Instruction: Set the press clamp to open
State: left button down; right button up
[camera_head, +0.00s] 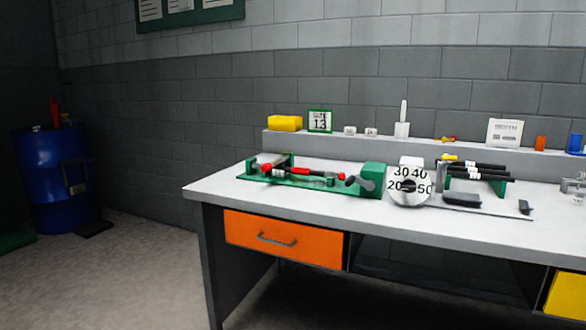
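A green bench device (318,182) lies on the workbench, with a green block (373,176) at its right end and a red and black rod along it. A grey handle (360,184) sits in front of the block. This looks like the press, but I cannot tell which part is its clamp or whether that is open or shut. A white dial (409,186) numbered 20 to 50 stands to its right. Neither of my grippers is in view.
The grey workbench (225,190) has an orange drawer (283,240). Black rods (475,168) and dark tools lie right of the dial. A shelf behind holds a yellow item (285,123) and a sign (320,121). A blue barrel (45,180) stands left; floor between is clear.

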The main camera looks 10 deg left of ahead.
aim_at(265, 167)
jog(key=i+l+u, duration=0.15)
jog(key=i+l, duration=0.55)
